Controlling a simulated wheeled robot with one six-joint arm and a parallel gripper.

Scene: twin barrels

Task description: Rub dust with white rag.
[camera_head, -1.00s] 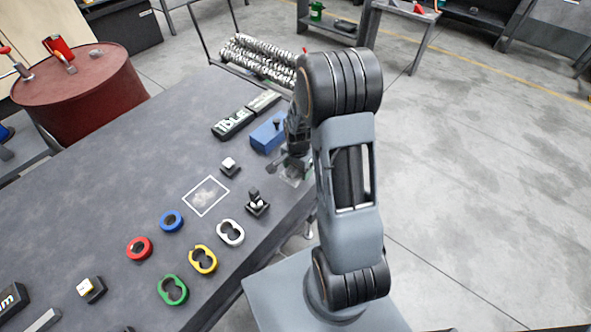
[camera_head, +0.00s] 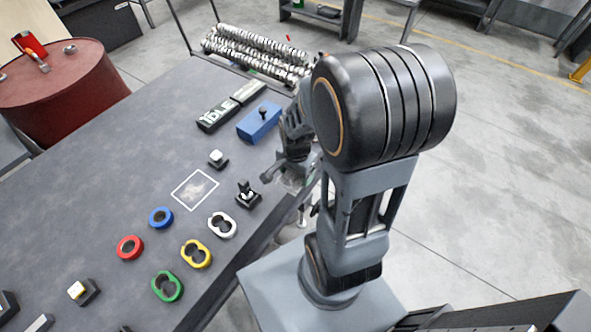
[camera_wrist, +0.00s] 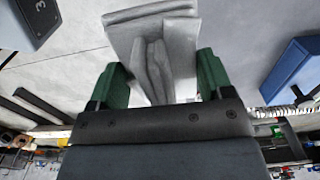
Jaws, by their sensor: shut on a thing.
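The dust is a pale smudge (camera_head: 195,189) inside a white square outline on the dark grey table. My gripper (camera_wrist: 155,82) has green fingers and is shut on the white rag (camera_wrist: 152,40), which looks pale grey and folded in the wrist view. In the head view my gripper (camera_head: 287,172) is near the table's right edge, to the right of the dust and apart from it. The rag is hard to make out there.
Between my gripper and the dust area stand a small black joystick (camera_head: 247,194) and a black block with a white button (camera_head: 217,158). A blue box (camera_head: 260,122) is behind my gripper. Several coloured rings, including a white one (camera_head: 222,224), lie in front.

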